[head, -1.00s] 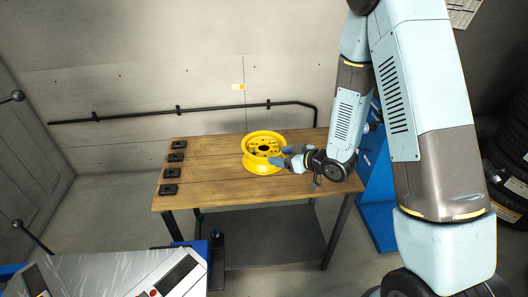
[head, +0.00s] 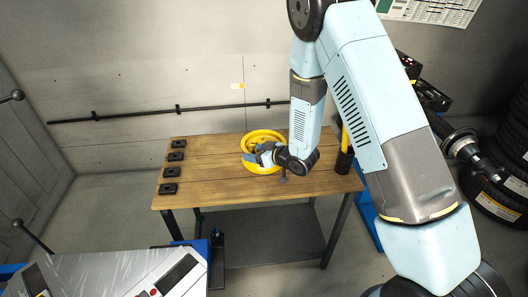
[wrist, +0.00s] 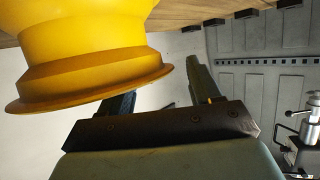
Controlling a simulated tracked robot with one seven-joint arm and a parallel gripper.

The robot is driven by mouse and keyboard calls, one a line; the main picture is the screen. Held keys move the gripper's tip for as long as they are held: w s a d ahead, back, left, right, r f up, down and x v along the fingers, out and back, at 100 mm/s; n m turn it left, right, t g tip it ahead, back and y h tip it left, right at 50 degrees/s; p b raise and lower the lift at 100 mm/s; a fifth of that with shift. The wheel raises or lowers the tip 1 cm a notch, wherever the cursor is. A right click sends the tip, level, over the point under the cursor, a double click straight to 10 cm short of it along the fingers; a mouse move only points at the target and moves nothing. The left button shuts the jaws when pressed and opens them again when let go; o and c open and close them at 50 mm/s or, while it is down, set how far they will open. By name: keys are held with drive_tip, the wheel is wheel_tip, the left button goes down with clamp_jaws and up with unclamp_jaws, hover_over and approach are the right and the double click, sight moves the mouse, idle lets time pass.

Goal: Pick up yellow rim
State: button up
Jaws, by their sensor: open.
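The yellow rim (head: 262,137) lies flat on the wooden table (head: 215,187), towards its back. My gripper (head: 259,154) comes in from the right and overlaps the rim's right and middle part in the head view. In the wrist view the rim (wrist: 85,50) fills the upper left, close to the camera. My gripper (wrist: 160,95) is open there, with two dark fingers apart and nothing held between them. The rim hides part of the left finger. I cannot tell whether a finger touches the rim.
Several black blocks (head: 173,172) line the table's left edge. A dark holder with a yellow handle (head: 344,160) stands at the table's right end. A grey machine (head: 120,272) is at the front left, and tyres (head: 497,190) stand at the right. The table's front is clear.

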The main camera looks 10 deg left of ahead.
drive_tip(key=shift+w+a+f, duration=0.2)
drive_tip(key=shift+a, duration=0.1)
clamp_jaws()
idle(0.5)
